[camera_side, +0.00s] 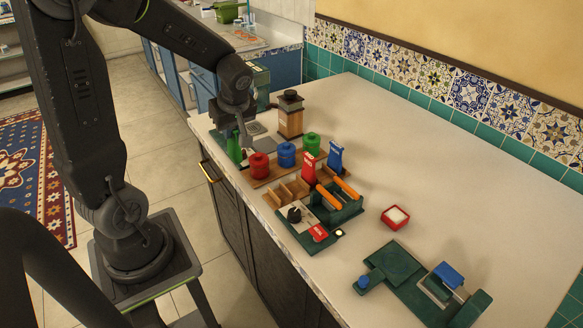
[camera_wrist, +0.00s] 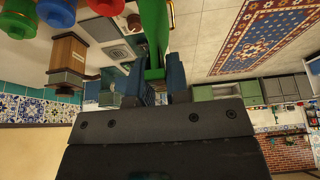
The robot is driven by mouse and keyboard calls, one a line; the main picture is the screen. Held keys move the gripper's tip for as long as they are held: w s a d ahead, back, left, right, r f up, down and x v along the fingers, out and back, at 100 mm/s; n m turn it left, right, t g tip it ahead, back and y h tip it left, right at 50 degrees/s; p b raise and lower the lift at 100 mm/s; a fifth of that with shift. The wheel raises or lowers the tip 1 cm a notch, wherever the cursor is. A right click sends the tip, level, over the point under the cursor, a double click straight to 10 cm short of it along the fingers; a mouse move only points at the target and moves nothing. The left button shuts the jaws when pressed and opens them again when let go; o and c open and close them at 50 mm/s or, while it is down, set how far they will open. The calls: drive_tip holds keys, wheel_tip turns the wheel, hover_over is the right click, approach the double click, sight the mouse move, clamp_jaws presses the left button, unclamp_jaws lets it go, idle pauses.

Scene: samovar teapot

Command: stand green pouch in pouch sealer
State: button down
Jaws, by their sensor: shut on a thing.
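The green pouch (camera_side: 234,148) is upright at the left end of the counter, left of the red canister. My gripper (camera_side: 241,128) is above it, shut on it. In the wrist view the green pouch (camera_wrist: 154,32) extends out from between the two dark blue fingers of my gripper (camera_wrist: 157,76). A dark green device with two orange bars (camera_side: 340,204), which may be the pouch sealer, stands mid-counter. A red pouch (camera_side: 309,167) and a blue pouch (camera_side: 335,157) stand upright by it; I cannot tell whether they are inside it.
Red (camera_side: 259,166), blue (camera_side: 286,155) and green (camera_side: 312,145) canisters stand on a wooden board between the pouch and the device. A wooden grinder-like box (camera_side: 290,116) is behind. A red dish (camera_side: 395,216) and a green-and-blue device (camera_side: 430,283) are right. Free counter lies toward the wall.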

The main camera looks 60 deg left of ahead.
wheel_tip(320, 180, up, 5)
drive_tip(key=w+d, duration=1.8)
drive_tip(key=d, duration=0.2)
drive_tip(key=shift+d+f, duration=0.1)
drive_tip(key=shift+f, duration=7.8)
drive_tip(key=shift+f, duration=0.15)
drive_tip(key=c, duration=1.1)
unclamp_jaws()
